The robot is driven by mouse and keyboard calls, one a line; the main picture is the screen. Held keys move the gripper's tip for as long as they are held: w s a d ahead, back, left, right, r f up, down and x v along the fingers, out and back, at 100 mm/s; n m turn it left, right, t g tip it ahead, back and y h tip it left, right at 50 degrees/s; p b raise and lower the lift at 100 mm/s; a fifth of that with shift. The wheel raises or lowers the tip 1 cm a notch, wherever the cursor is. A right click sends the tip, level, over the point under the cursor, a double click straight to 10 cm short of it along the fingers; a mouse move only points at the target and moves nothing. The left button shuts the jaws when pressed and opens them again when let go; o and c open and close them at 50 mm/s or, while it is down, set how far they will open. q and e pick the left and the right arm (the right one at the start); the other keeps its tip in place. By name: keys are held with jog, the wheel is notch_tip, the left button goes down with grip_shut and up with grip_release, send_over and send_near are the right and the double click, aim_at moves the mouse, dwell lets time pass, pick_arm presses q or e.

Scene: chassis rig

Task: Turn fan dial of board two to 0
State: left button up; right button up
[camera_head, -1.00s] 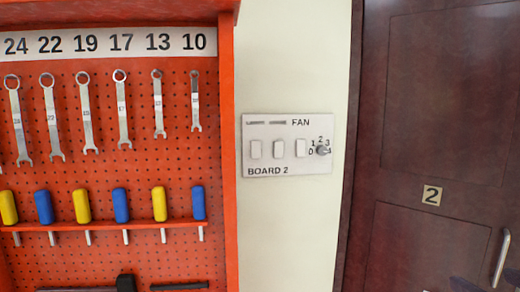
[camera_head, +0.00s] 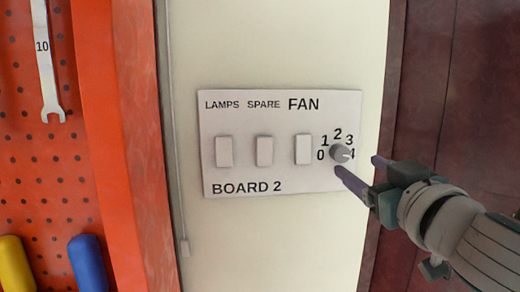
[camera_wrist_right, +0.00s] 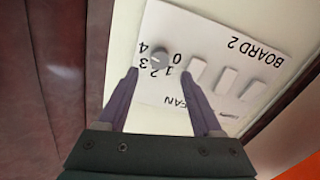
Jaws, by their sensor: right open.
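The board two panel (camera_head: 275,110) is a white plate on the pale wall, marked BOARD 2, with LAMPS, SPARE and FAN labels. Its fan dial (camera_head: 341,153) is a small grey round knob at the right end, ringed by numbers 0 to 4. A light mark on the knob points towards 4. My right gripper (camera_head: 359,166) is open, its purple fingers reaching in from the right near the dial. In the right wrist view, the dial (camera_wrist_right: 160,57) shows beyond and between the fingertips (camera_wrist_right: 159,73), with nothing held. My left gripper is out of view.
Three white rocker switches, one of them the fan switch (camera_head: 303,149), sit left of the dial. An orange pegboard cabinet (camera_head: 118,130) with tools stands at the left. A dark reddish door (camera_head: 430,70) is on the right.

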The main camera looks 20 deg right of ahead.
aim_at(342, 156)
jog(key=shift+p+x, duration=0.4)
jog(key=shift+x, duration=3.15)
grip_shut()
